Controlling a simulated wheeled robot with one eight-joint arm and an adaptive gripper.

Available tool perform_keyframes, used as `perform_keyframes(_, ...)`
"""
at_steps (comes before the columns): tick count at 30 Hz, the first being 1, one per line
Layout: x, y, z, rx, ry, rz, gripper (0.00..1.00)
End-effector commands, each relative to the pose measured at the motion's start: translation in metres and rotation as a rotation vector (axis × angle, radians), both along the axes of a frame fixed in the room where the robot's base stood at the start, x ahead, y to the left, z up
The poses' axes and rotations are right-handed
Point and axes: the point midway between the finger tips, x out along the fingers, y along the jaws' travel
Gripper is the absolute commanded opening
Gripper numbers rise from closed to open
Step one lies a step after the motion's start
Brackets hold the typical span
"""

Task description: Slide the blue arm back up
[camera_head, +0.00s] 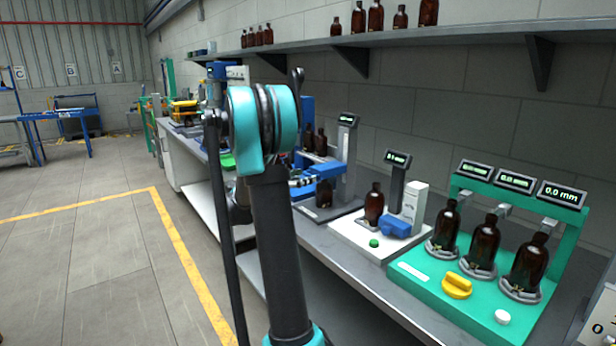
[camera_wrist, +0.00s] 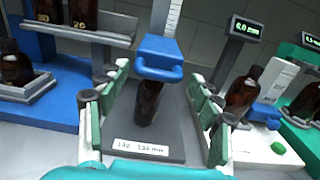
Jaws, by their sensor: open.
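The blue arm (camera_wrist: 160,57) sits on an upright scale column (camera_wrist: 173,15) in the wrist view, with a rounded handle bar at its front. It is low, just over the top of an amber bottle (camera_wrist: 148,103) standing on a dark grey base (camera_wrist: 120,138). My gripper (camera_wrist: 158,73) is open, with its green-padded fingers to the left and right of the bottle and the blue arm. I see no finger touching the blue arm. In the head view the blue arm (camera_head: 322,178) shows beside my arm, which hides part of that area.
To the right is a white station with a bottle, blue clamp and green button (camera_wrist: 277,147). Beyond it stands a green three-bottle gauge (camera_head: 480,270). To the left is a blue stand (camera_wrist: 45,110) with bottles. A bottle shelf (camera_head: 480,32) runs along the wall.

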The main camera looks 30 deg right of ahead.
Motion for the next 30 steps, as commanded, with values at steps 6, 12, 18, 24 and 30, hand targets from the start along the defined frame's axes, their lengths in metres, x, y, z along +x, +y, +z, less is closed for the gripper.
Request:
perform_keyframes(6, 0.002, -0.022, 0.000, 0.000, 0.000, 0.000, 0.65)
perform_keyframes(12, 0.003, -0.026, 0.000, 0.000, 0.000, 0.001, 0.65)
perform_keyframes(18, 0.003, -0.025, 0.000, 0.000, 0.000, 0.001, 0.60)
perform_keyframes(24, 0.002, -0.025, 0.000, 0.000, 0.000, 0.000, 0.35)
perform_keyframes(30, 0.002, -0.026, 0.000, 0.000, 0.000, -0.001, 0.10)
